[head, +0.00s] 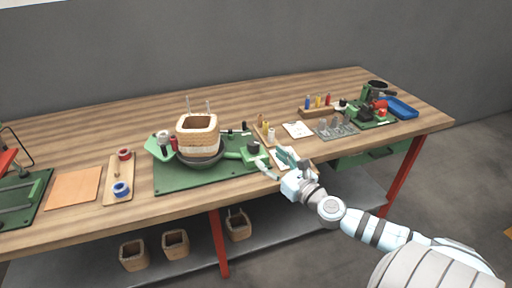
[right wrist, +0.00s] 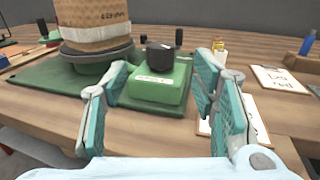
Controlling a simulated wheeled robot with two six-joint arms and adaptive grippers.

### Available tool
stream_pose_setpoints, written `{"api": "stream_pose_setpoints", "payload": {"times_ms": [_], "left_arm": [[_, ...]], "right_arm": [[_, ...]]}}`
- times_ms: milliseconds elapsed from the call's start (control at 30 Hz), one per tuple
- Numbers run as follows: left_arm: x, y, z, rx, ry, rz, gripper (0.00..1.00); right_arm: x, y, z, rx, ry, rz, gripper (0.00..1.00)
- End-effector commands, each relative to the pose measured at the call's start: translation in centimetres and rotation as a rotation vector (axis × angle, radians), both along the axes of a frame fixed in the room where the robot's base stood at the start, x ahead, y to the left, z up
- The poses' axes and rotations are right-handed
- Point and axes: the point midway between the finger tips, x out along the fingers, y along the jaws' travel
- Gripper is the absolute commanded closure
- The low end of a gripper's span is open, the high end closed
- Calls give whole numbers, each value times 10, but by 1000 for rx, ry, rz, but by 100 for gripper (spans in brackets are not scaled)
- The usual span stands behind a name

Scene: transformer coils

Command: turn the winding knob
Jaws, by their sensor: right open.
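The winding knob (right wrist: 161,57) is a black round knob on top of a green box (right wrist: 158,84) with a white label. In the head view the knob (head: 253,147) is at the right end of the green winding machine base (head: 190,178). A square coil (head: 197,137) with a pale band stands on the round dark plate to the knob's left. My right gripper (head: 275,165) is open and empty, just right of the knob. In the right wrist view its two teal-padded fingers (right wrist: 160,100) stand apart, with the box and knob ahead between them. My left gripper is not in view.
A wooden spool board (head: 119,178) and an orange sheet (head: 75,188) lie left. Several square coils (head: 175,244) sit on the lower shelf.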

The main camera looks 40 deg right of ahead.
Motion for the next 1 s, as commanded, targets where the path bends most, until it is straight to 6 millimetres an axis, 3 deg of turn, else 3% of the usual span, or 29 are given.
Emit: {"api": "stream_pose_setpoints", "payload": {"times_ms": [33, 133, 300, 467, 700, 1000], "left_arm": [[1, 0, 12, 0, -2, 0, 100], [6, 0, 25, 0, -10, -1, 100], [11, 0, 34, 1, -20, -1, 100], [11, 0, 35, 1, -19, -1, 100], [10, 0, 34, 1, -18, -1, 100], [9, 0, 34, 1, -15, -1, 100]], "right_arm": [[14, -4, 6, 10, -3, -12, 47], [38, -5, 7, 8, -1, -9, 47], [67, -7, 4, 4, 2, -8, 47], [78, -8, 1, 2, 4, -5, 47], [79, -8, 0, 0, 4, -5, 47], [78, -8, 0, 0, 4, -6, 95]]}}
